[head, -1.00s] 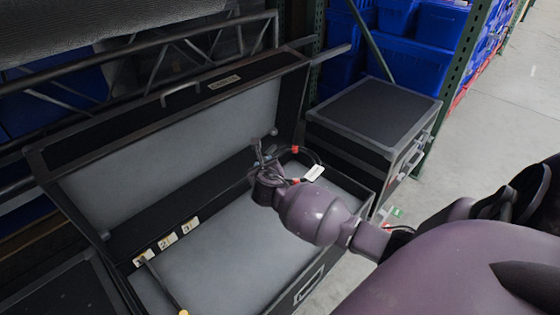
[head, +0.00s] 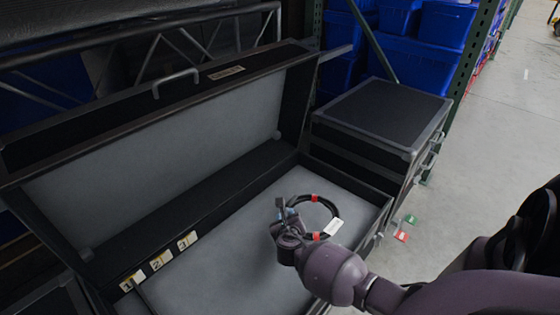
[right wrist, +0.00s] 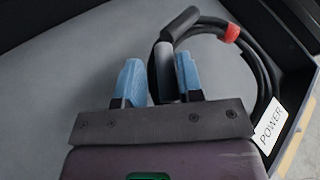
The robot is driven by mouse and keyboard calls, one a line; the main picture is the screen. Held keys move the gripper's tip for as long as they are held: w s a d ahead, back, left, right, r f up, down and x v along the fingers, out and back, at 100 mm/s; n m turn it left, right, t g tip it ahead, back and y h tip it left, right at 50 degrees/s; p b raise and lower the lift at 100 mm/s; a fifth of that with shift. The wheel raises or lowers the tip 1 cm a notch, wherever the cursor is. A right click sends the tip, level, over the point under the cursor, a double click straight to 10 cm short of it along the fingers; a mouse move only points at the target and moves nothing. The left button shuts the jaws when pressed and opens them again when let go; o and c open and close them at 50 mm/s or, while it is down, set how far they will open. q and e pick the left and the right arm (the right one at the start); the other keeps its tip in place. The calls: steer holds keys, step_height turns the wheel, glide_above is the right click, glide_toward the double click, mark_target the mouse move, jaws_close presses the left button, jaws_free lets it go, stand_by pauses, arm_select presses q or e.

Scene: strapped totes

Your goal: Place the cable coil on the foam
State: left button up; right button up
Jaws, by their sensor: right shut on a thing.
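The cable coil (head: 338,211) is a black loop with red ties and a white tag, which reads "POWER" in the right wrist view. My right gripper (head: 286,212) is shut on the coil at its left side, over the open case. In the right wrist view the blue fingertips (right wrist: 160,80) stand either side of a black part of the coil (right wrist: 268,72). The grey foam (head: 225,275) lines the bottom of the case, below the coil. I cannot tell whether the coil touches the foam. My left gripper is not in view.
The case lid (head: 160,150) stands open at the back. Cards numbered 1, 2 and 3 (head: 160,260) sit along the inner left wall. A closed black case (head: 380,115) stands to the right, with blue bins (head: 410,60) behind it. Foam left of my gripper is clear.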

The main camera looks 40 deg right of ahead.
steer(key=f, duration=0.3)
steer(key=shift+s+b, duration=0.2)
steer(key=shift+b, duration=0.15)
steer(key=shift+w+f+b, duration=0.2)
steer(key=shift+f+b, duration=0.2)
steer(key=shift+f, duration=0.25)
step_height(320, 180, down, 4)
steer(key=shift+s+r+b, duration=0.15)
steer(key=shift+r+b, duration=0.1)
steer(key=shift+b, duration=0.7)
steer(key=shift+f, duration=0.35)
steer(key=shift+w+r, duration=0.2)
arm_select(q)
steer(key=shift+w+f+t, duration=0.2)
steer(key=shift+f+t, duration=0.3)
arm_select(e)
steer(key=shift+f, duration=0.1)
steer(key=o, duration=1.1)
